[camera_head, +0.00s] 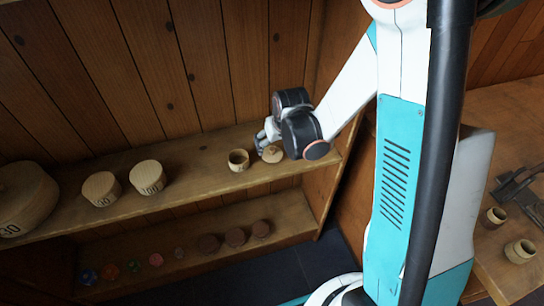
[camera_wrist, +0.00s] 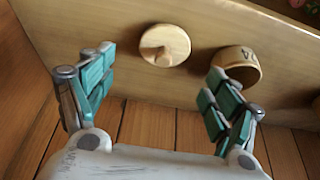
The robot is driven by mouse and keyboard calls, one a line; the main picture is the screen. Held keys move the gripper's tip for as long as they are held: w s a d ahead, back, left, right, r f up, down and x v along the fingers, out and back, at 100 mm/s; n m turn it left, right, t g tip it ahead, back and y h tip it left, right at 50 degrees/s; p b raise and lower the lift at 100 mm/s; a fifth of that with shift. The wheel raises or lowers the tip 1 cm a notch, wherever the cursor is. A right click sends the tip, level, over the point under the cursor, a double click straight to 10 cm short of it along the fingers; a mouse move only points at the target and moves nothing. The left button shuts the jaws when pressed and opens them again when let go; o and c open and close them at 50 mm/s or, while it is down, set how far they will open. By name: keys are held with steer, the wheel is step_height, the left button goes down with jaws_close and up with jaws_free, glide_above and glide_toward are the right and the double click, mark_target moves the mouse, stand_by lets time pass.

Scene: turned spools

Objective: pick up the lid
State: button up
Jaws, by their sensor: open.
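The lid (camera_head: 273,155) is a round, pale wooden disc with a knob, lying on the upper shelf near its right end. It also shows in the wrist view (camera_wrist: 176,43), knob facing the camera, beyond and between the fingertips. My gripper (camera_wrist: 157,72) is open and empty, its teal-padded fingers spread wide. In the head view my gripper (camera_head: 264,142) is over the shelf, close behind and left of the lid; the wrist covers part of that area. Contact with the lid cannot be made out.
A small open wooden pot (camera_head: 238,161) stands just left of the lid; in the wrist view the pot (camera_wrist: 240,75) is near the right finger. Two numbered wooden cylinders (camera_head: 148,178) and a large round one (camera_head: 25,200) stand farther left. The plank back wall (camera_head: 200,60) rises behind.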

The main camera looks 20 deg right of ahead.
mark_target(272, 149)
steer(key=shift+a+b+x, duration=0.2)
steer(key=shift+b+x, duration=1.15)
steer(key=shift+x, duration=2.1)
steer(key=shift+r, duration=0.1)
steer(key=c, duration=0.9)
